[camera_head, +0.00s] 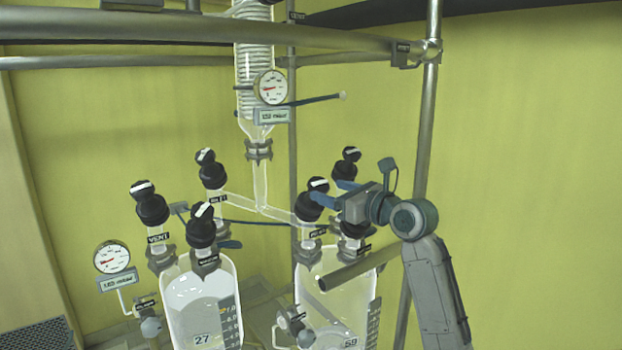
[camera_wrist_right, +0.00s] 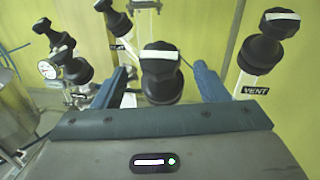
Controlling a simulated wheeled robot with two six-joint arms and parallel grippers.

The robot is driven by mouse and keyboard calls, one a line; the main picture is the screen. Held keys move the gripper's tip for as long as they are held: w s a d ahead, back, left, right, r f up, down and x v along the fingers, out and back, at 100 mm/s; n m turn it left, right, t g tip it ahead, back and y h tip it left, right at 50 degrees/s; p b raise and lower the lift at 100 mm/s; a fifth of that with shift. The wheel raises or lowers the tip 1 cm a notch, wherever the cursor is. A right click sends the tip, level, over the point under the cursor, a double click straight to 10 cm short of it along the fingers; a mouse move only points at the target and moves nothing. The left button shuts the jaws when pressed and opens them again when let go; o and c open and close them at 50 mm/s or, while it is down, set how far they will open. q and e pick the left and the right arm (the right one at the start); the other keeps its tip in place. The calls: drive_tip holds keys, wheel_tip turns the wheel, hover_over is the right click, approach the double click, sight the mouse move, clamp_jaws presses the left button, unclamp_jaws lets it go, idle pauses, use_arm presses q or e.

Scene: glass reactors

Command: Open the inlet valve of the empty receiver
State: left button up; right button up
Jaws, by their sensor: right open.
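The right glass receiver (camera_head: 340,295), tagged 59, looks clear, with a faint line low down. The left receiver (camera_head: 205,300), tagged 27, shows a pale level high inside. The right receiver's front-left black valve knob (camera_head: 312,198), under the glass branch, has a white bar on top. In the wrist view this knob (camera_wrist_right: 160,72) stands between the two blue fingers. My right gripper (camera_head: 336,193) is open, reaching in from the right, with a finger on either side of the knob. Contact cannot be told. My left gripper is out of view.
A vent valve (camera_wrist_right: 266,52) stands close beside the far finger. A gauge (camera_head: 271,87) hangs on the condenser above. A frame post (camera_head: 425,130) rises behind my arm.

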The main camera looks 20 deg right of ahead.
sight(314, 185)
drive_tip(key=p+x, duration=0.2)
drive_tip(key=x, duration=0.4)
drive_tip(key=shift+w+a+r, duration=0.1)
drive_tip(key=shift+w+a, duration=0.05)
drive_tip(key=shift+w, duration=0.05)
drive_tip(key=shift+w+a+p, duration=0.15)
drive_tip(key=shift+w+p, duration=0.2)
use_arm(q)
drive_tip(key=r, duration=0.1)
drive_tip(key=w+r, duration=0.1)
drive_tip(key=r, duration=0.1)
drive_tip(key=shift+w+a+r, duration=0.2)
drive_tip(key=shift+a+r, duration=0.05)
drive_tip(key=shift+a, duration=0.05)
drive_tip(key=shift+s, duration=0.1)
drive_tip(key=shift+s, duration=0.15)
use_arm(e)
drive_tip(key=c, duration=1)
